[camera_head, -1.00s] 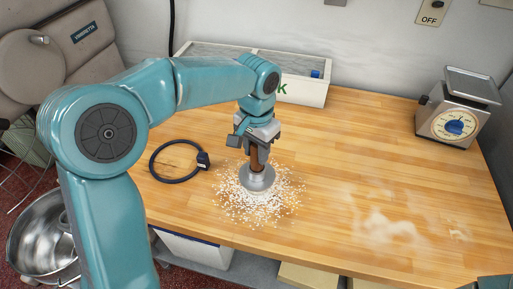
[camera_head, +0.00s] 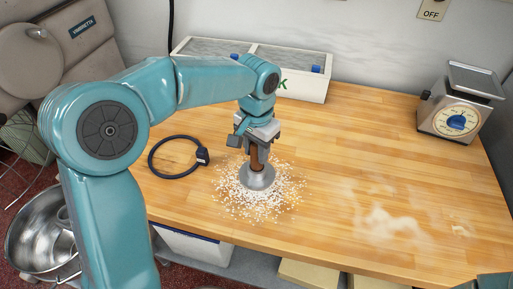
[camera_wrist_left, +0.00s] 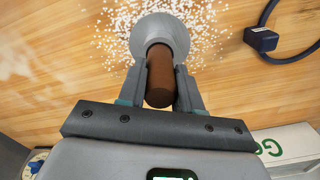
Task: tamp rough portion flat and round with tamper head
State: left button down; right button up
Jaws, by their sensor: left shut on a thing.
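My left gripper (camera_head: 258,146) is shut on the brown handle of a tamper (camera_head: 257,177). The tamper stands about upright, its wide grey metal head down at the white grains. In the left wrist view the brown handle (camera_wrist_left: 160,85) sits between the two fingers, with the round grey head (camera_wrist_left: 163,33) beyond it. The rough portion (camera_head: 262,206) is a loose scatter of white grains on the wooden table, spread around the head on all sides. What lies under the head is hidden. My right gripper does not show.
A black cable loop with a plug (camera_head: 202,157) lies left of the grains. A white two-part bin (camera_head: 303,88) stands behind, and a dial scale (camera_head: 455,122) at the back right. Pale flour smears (camera_head: 388,222) mark the otherwise clear right side of the table (camera_head: 360,150).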

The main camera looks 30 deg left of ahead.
pick_arm(q)
jog(key=shift+f+b, duration=0.75)
jog(key=shift+f, duration=0.75)
dwell(6.5)
